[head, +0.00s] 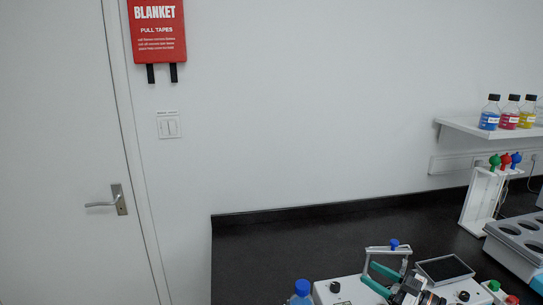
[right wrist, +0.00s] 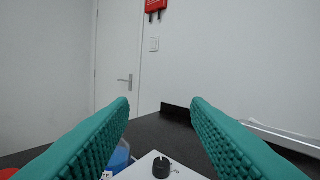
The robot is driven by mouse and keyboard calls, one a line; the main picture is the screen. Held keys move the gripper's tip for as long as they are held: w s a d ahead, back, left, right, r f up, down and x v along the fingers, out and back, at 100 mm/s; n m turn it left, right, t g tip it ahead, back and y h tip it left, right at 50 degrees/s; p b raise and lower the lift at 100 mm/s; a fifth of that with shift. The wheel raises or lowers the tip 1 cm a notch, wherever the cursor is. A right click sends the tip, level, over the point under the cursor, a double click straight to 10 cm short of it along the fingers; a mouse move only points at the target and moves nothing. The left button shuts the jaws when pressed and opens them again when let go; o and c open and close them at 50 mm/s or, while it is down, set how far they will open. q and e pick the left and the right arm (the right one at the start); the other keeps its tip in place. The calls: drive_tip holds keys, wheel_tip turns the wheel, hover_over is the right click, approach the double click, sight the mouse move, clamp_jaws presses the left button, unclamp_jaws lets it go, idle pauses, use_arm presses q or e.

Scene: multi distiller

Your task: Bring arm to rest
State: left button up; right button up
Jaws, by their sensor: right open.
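My right gripper (head: 368,272) shows at the bottom of the head view, its teal fingers over a white device (head: 345,290) with dark knobs. In the right wrist view the two ridged fingers of this gripper (right wrist: 159,104) stand wide apart with nothing between their tips. The fingers point toward the wall and door. My left gripper is in neither view.
A blue-capped bottle (head: 301,292) stands left of the white device. A pipette stand (head: 482,200) and a grey block with round wells (head: 520,245) are at the right. A wall shelf (head: 470,127) holds bottles. The black bench (head: 290,245) is clear at the back left.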

drive_tip(key=a+f+m+t+h, duration=0.1)
drive_tip(key=a, duration=0.1)
drive_tip(key=s+a+f+m+h, duration=0.1)
drive_tip(key=a+f+h, duration=0.1)
drive_tip(key=s+a+f+m+t+h, duration=0.1)
drive_tip(key=a+f+m, duration=0.1)
drive_tip(key=shift+s+a+t+h, duration=0.15)
drive_tip(key=shift+a+t+h, duration=0.1)
drive_tip(key=shift+t+h, duration=0.05)
drive_tip(key=s+f+m+g+h, duration=0.2)
drive_tip(key=s+f+g+h, duration=0.15)
drive_tip(key=s, duration=0.85)
drive_tip(key=s+d+f+m+g+h, duration=0.1)
drive_tip(key=s+f+g+h, duration=0.3)
drive_tip(key=s, duration=0.7)
drive_tip(key=s+f+m+g+h, duration=0.2)
drive_tip(key=s+g, duration=0.3)
drive_tip(key=s, duration=0.7)
wheel_tip(320, 180, down, 31)
drive_tip(key=b, duration=0.6)
drive_tip(key=s+d+f+g+b, duration=0.2)
drive_tip(key=s+d+f+b, duration=0.1)
drive_tip(key=s+f, duration=1.4)
wheel_tip(320, 180, down, 4)
drive_tip(key=shift+r+n+b, duration=0.1)
drive_tip(key=shift+n+b, duration=0.2)
drive_tip(key=shift+b, duration=0.15)
